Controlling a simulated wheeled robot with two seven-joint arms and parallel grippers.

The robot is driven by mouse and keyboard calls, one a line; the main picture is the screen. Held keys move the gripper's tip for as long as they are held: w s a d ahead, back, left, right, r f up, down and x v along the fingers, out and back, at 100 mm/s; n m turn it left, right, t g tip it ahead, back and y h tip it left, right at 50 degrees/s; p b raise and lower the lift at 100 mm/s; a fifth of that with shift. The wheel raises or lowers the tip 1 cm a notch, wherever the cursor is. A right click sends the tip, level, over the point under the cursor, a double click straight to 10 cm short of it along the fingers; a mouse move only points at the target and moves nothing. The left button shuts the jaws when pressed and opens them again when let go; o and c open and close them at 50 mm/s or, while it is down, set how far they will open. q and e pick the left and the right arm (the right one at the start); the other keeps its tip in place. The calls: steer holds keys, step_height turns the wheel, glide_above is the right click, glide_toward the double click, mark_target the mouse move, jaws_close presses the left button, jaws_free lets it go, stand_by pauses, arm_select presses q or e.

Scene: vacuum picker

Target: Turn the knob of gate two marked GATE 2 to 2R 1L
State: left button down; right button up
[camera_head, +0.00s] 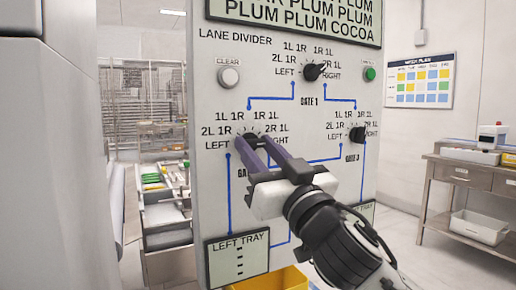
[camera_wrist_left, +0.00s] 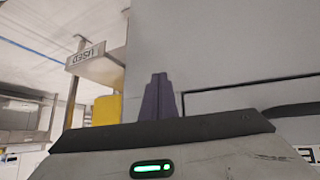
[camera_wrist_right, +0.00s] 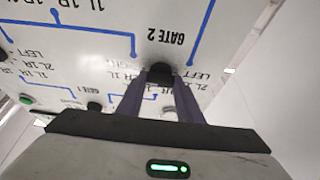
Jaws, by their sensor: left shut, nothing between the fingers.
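The GATE 2 knob (camera_wrist_right: 160,72) is black and sits on the grey panel (camera_head: 215,180). In the head view it is mostly hidden behind my right fingers. Its labels run from LEFT over the top to RIGHT, with the 2R 1L label (camera_head: 276,129) at its upper right. My right gripper (camera_head: 252,141) is at this knob. In the right wrist view its purple fingers (camera_wrist_right: 160,80) stand apart, one on each side of the knob; I cannot tell whether they touch it. The knob's pointer direction is unclear. My left gripper (camera_wrist_left: 158,78) is shut and empty, seen only in the left wrist view.
The GATE 1 knob (camera_head: 313,72) is above right, its pointer to the right and slightly up. The GATE 3 knob (camera_head: 357,134) is to the right. A white CLEAR button (camera_head: 229,76) and a green button (camera_head: 370,73) are higher up. A yellow bin (camera_head: 275,281) is below.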

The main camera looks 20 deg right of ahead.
steer(key=shift+c, duration=0.7)
arm_select(q)
steer(key=shift+r, duration=0.15)
arm_select(e)
steer(key=shift+n, duration=0.4)
steer(key=n+y+p, duration=0.1)
steer(key=n, duration=0.1)
steer(key=n+y+p, duration=0.1)
steer(key=n+y, duration=0.1)
steer(key=shift+d+r+n+g+p, duration=0.15)
steer(key=shift+n+g+p, duration=0.15)
steer(key=shift+g+p, duration=0.1)
steer(key=n+y+p, duration=0.1)
steer(key=n+p, duration=0.1)
steer(key=n, duration=0.1)
steer(key=shift+n+g, duration=0.3)
steer(key=shift+g, duration=0.1)
arm_select(q)
steer(key=r, duration=0.2)
steer(key=a+r+p, duration=0.1)
steer(key=shift+s+r, duration=0.1)
steer(key=shift+s, duration=0.15)
arm_select(e)
steer(key=shift+n+y, duration=0.4)
steer(key=shift+n, duration=0.1)
arm_select(q)
steer(key=shift+a+r, duration=0.1)
steer(key=shift+r, duration=0.05)
